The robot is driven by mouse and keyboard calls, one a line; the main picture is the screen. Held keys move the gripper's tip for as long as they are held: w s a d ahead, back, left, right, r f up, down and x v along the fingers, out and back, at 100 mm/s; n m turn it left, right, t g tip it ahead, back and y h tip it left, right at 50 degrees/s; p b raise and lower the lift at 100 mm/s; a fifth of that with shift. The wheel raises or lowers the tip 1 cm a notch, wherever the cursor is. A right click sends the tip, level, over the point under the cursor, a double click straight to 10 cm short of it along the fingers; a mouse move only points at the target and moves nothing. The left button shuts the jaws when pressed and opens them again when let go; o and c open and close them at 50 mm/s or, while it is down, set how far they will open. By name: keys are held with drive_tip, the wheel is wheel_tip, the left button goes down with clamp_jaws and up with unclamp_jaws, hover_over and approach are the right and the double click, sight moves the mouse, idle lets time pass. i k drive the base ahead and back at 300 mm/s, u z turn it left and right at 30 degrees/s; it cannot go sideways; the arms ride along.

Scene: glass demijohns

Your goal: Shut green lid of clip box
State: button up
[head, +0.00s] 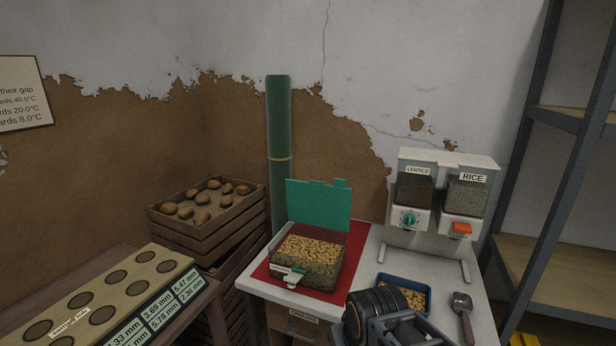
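The clip box (306,262) is a clear box filled with tan and greenish dry goods. It stands on a red mat (356,243) on the white table. Its green lid (320,205) stands open, upright along the box's back edge. A pale clip (287,275) with a green part shows at the box's front. My gripper (392,322) is dark and sits at the bottom edge, right of and nearer than the box, apart from it. Its fingertips cannot be made out clearly, so its opening is unclear.
A blue tray (382,281) of tan pieces and a metal scoop (463,312) lie right of the box. A dispenser (445,190) labelled lentils and rice stands behind them. A crate of potatoes (207,216) and a gauge board (100,300) are at left. A green column (278,140) rises behind the table.

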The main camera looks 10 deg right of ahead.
sight(313, 203)
drive_tip(key=u, duration=0.1)
drive_tip(key=i, duration=0.95)
drive_tip(key=z, duration=0.25)
